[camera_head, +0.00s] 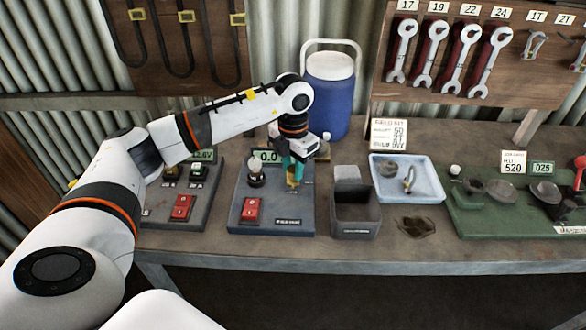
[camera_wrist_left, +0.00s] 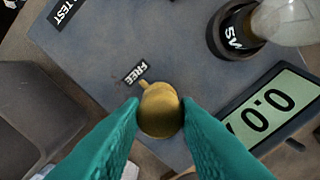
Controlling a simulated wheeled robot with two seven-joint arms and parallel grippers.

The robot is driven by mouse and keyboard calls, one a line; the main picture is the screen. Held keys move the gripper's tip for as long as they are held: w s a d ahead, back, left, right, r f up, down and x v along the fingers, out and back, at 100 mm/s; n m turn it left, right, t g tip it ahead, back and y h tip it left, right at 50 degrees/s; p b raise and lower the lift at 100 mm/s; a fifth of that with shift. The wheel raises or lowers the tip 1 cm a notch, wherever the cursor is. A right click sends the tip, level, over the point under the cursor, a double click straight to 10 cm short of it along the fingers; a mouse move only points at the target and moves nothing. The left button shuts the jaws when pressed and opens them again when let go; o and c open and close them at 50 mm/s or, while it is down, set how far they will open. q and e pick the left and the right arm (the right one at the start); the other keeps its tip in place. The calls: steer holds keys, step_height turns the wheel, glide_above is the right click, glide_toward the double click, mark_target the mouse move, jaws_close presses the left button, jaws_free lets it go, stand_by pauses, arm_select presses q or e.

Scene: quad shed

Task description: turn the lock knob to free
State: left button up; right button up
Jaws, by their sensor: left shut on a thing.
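The brass lock knob (camera_wrist_left: 160,110) sits on the grey panel, between the teal fingers of my left gripper (camera_head: 292,170) in the left wrist view. The fingers are shut on its sides. The knob's small pointer aims at the black FREE label (camera_wrist_left: 135,72), close by it. In the head view the knob (camera_head: 292,184) shows only in part below the fingers. My right gripper is not in view.
A dark open bin (camera_head: 356,222) stands just right of the panel. A blue jug (camera_head: 330,95) stands behind. A second panel with a red switch (camera_head: 182,207) is on the left. A pale blue tray (camera_head: 420,192) and a green board (camera_head: 480,220) are further right.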

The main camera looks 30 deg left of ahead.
mark_target(293, 169)
arm_select(q)
steer(key=shift+r, duration=0.15)
stand_by(0.4)
steer(key=o, duration=1)
step_height(293, 169, up, 12)
steer(key=shift+f+b, duration=0.1)
steer(key=shift+b, duration=0.95)
